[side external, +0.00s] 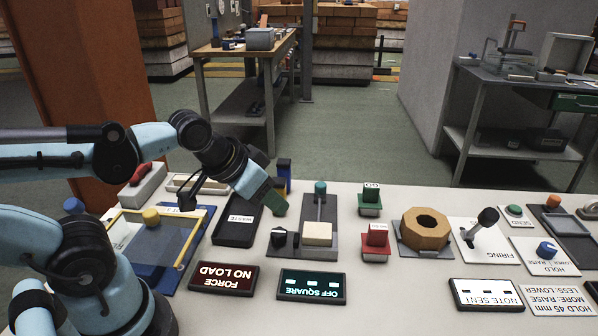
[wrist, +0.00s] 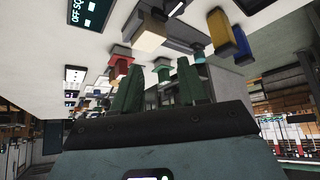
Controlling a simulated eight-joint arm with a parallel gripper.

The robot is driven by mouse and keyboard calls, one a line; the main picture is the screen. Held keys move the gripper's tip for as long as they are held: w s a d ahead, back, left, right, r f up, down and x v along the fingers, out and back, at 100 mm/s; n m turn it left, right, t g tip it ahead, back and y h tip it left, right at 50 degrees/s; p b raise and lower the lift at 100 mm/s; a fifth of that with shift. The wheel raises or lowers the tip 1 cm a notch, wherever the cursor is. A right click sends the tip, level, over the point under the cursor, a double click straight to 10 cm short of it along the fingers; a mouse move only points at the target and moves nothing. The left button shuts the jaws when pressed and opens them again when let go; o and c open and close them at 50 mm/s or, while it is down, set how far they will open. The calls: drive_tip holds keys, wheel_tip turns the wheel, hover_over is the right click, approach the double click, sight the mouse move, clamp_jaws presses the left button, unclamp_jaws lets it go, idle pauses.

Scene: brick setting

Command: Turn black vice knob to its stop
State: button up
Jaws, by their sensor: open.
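The black vice knob (side external: 279,238) sits at the left front of a dark base plate, beside a cream block (side external: 317,233). A teal-topped upright lever (side external: 320,188) stands behind the block on the same plate. My gripper (side external: 276,207) has green fingers and hangs above the table, behind and left of the knob, apart from it and over the black tray's right edge. In the wrist view my gripper's two green fingers (wrist: 160,78) stand apart with nothing held between them. The cream block (wrist: 150,38) shows beyond them there; I cannot make out the knob clearly.
A black tray (side external: 232,236) lies left of the knob, and a blue post (side external: 284,170) stands behind. Red block (side external: 376,238) and green block (side external: 370,198) fixtures stand to the right.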

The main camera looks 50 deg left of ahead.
drive_tip(key=o, duration=0.4)
drive_tip(key=shift+a, duration=0.1)
drive_tip(key=shift+c, duration=0.2)
drive_tip(key=shift+o, duration=0.2)
drive_tip(key=n, duration=0.1)
drive_tip(key=a+n+g, duration=0.1)
drive_tip(key=n, duration=0.1)
drive_tip(key=shift+w+r, duration=0.1)
drive_tip(key=shift+w, duration=0.25)
drive_tip(key=n+g+h, duration=0.5)
drive_tip(key=n+g, duration=0.1)
drive_tip(key=n, duration=0.9)
approach(279, 232)
drive_tip(key=x, duration=0.8)
drive_tip(key=shift+f, duration=0.2)
drive_tip(key=shift+y, duration=0.3)
drive_tip(key=c, duration=1)
